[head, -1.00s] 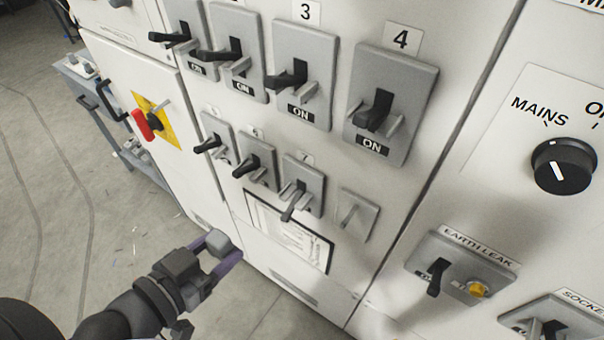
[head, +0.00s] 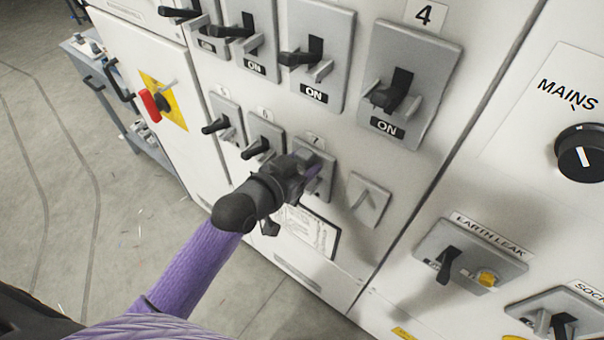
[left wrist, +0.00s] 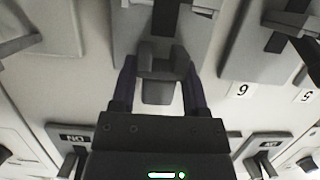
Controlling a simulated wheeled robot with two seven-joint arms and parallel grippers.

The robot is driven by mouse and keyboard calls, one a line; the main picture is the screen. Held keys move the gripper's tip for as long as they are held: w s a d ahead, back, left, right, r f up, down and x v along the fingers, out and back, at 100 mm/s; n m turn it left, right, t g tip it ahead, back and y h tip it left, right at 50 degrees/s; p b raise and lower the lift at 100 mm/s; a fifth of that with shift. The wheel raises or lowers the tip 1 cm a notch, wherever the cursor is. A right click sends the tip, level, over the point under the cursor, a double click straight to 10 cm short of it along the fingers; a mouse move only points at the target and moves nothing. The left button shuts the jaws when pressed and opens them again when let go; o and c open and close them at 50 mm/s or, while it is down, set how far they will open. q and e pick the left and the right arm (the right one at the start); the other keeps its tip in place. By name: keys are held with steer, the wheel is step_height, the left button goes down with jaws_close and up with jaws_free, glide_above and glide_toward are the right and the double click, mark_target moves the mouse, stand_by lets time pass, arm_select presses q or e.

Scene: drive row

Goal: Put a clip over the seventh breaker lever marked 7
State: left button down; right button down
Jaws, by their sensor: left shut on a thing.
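My left gripper (head: 308,176) is at the breaker marked 7 (head: 325,158), in the lower row of the white panel. Its purple fingers are shut on a small grey clip (left wrist: 158,62), which shows between them in the left wrist view. The clip is at the face of the breaker, in front of its lever. The gripper and clip hide most of that lever, so I cannot tell whether the clip is seated over it. My right gripper is not in view.
Breaker 6 (head: 266,132) with its black lever stands close left of the gripper. Larger breakers, including number 4 (head: 418,70), stick out above. A framed sheet (head: 313,232) hangs below.

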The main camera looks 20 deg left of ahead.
arm_select(q)
step_height(320, 180, down, 3)
steer(key=shift+r+b, duration=0.2)
steer(key=shift+b, duration=0.1)
steer(key=shift+w+f, duration=0.15)
steer(key=shift+f, duration=0.15)
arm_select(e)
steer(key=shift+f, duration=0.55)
arm_select(q)
steer(key=shift+c, duration=2.2)
jaws_free()
steer(key=o, duration=0.3)
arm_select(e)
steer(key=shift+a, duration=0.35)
arm_select(q)
steer(key=shift+o, duration=0.2)
